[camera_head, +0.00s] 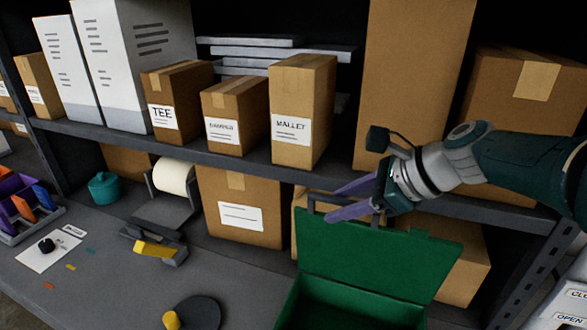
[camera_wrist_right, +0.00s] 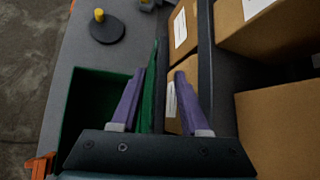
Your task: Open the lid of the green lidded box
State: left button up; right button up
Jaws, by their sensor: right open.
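The green lidded box stands on the bench at the front right; its lid (camera_head: 375,255) is raised, standing up and leaning back at the rear of the open body (camera_head: 335,308). In the right wrist view the box's dark interior (camera_wrist_right: 95,105) shows at left. My right gripper (camera_head: 330,203) is open at the upper left corner of the lid. In the right wrist view the lid's edge (camera_wrist_right: 148,95) lies between the spread purple fingers (camera_wrist_right: 155,92), closer to the left one; contact is unclear. My left gripper is out of view.
A shelf (camera_head: 225,160) with cardboard boxes (camera_head: 300,110) runs above the bench. More boxes (camera_head: 240,205) stand behind the lid. A dark disc with a yellow knob (camera_head: 200,312) lies left of the box. A yellow-grey tool (camera_head: 155,248) lies further left.

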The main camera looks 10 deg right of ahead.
jog(key=p+v, duration=0.7)
jog(key=v, duration=0.3)
jog(key=shift+p, duration=0.4)
